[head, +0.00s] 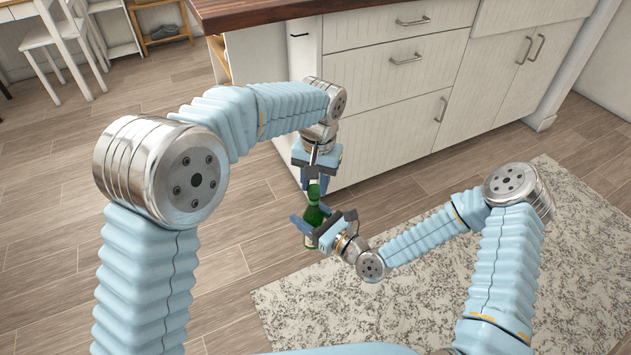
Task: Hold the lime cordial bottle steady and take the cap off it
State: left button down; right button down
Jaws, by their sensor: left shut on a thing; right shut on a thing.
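The green lime cordial bottle (314,214) stands upright in the air in the middle of the head view, with part of a pale label low on its side. My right gripper (312,228) is shut on the bottle's body from the right, hiding part of it. My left gripper (314,182) points down from above and is shut at the bottle's top, around the cap (314,189). The cap is small and partly hidden by the fingers. I cannot tell whether it is still seated on the neck.
A white kitchen island (400,105) with drawers and a wooden top (300,12) stands just behind the grippers. A speckled rug (410,290) lies on the plank floor at the right. A white chair (55,40) is at the far left. The floor at the left is clear.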

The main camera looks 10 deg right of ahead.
pick_arm(q)
jog(key=n, duration=0.6)
jog(key=shift+w+n, duration=0.1)
jog(key=shift+n, duration=0.2)
jog(key=shift+r, duration=0.2)
jog(key=shift+r, duration=0.95)
